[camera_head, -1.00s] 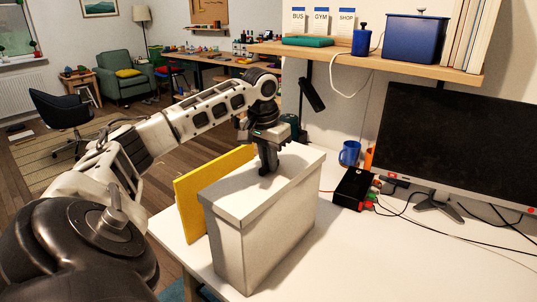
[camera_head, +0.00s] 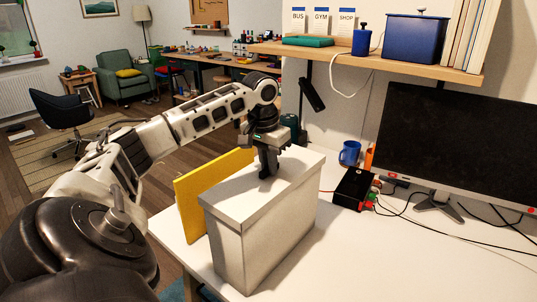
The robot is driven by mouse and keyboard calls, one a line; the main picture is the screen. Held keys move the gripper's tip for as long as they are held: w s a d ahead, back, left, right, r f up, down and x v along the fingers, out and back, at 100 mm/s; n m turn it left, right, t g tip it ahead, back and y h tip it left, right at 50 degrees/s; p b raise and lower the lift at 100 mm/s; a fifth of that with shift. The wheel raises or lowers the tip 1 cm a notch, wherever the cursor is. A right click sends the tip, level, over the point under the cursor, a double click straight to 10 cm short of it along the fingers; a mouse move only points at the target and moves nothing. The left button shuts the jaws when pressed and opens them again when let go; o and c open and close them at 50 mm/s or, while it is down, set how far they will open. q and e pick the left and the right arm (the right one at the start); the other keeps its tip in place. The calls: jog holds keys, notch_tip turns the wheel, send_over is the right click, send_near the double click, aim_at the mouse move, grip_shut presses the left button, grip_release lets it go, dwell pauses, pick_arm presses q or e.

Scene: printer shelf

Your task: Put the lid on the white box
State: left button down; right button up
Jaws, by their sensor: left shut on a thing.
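The white box (camera_head: 262,248) stands upright on the white desk. Its white lid (camera_head: 262,199) lies over the top of the box, and its rim runs along the box's upper edges. My left gripper (camera_head: 264,174) points down at the far part of the lid and is shut on it. The fingertips are partly hidden, so the exact grip cannot be seen. My right gripper is not in view.
A yellow panel (camera_head: 190,207) stands close to the box's left side. To the right are a black device (camera_head: 353,187), cables, a blue mug (camera_head: 349,152) and a monitor (camera_head: 455,150). A shelf (camera_head: 370,58) hangs above. The desk's front right (camera_head: 400,265) is clear.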

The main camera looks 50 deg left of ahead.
pick_arm(q)
jog(key=shift+f, duration=0.7)
dwell(0.6)
jog(key=c, duration=0.9)
grip_release()
jog(key=shift+r, duration=3.55)
jog(key=shift+s, duration=0.1)
